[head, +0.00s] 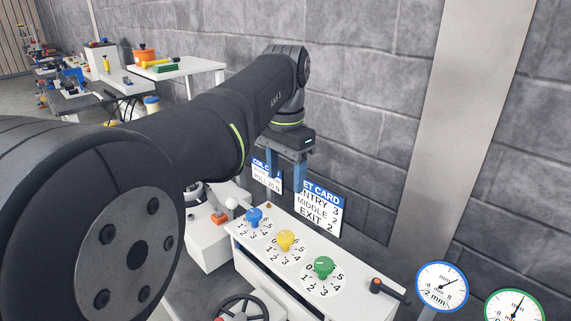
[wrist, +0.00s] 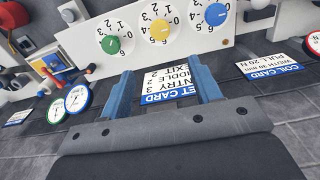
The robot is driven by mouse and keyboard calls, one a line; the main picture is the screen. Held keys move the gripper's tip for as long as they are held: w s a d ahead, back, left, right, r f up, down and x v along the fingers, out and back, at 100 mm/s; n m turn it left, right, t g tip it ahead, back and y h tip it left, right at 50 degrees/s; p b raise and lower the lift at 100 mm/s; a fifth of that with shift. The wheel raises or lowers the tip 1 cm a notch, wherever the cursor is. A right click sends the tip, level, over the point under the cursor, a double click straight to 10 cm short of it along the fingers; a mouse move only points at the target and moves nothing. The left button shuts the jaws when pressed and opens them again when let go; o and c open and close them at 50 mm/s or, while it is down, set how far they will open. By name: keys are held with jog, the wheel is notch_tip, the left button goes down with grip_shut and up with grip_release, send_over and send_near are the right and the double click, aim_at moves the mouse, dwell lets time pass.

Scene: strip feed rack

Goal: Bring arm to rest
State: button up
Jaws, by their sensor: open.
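My gripper (head: 300,172) is in the air near the wall, behind the white panel with the dials. Its two blue fingers point down in the head view and stand apart with nothing held. In the wrist view my gripper (wrist: 162,78) frames the set card (wrist: 167,86) between its fingers, and I see no contact. My arm stretches from the left foreground toward the wall.
The white panel carries a blue knob (head: 254,216), a yellow knob (head: 286,240) and a green knob (head: 323,266). A coil card (head: 266,174) stands behind. Two round gauges (head: 442,287) are at right. A cluttered white table (head: 190,68) is at back left.

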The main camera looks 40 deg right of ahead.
aim_at(286, 235)
notch_tip(286, 235, up, 2)
dwell(0.7)
notch_tip(286, 235, down, 18)
jog(key=shift+r, duration=0.2)
dwell(0.4)
jog(key=shift+r, duration=0.1)
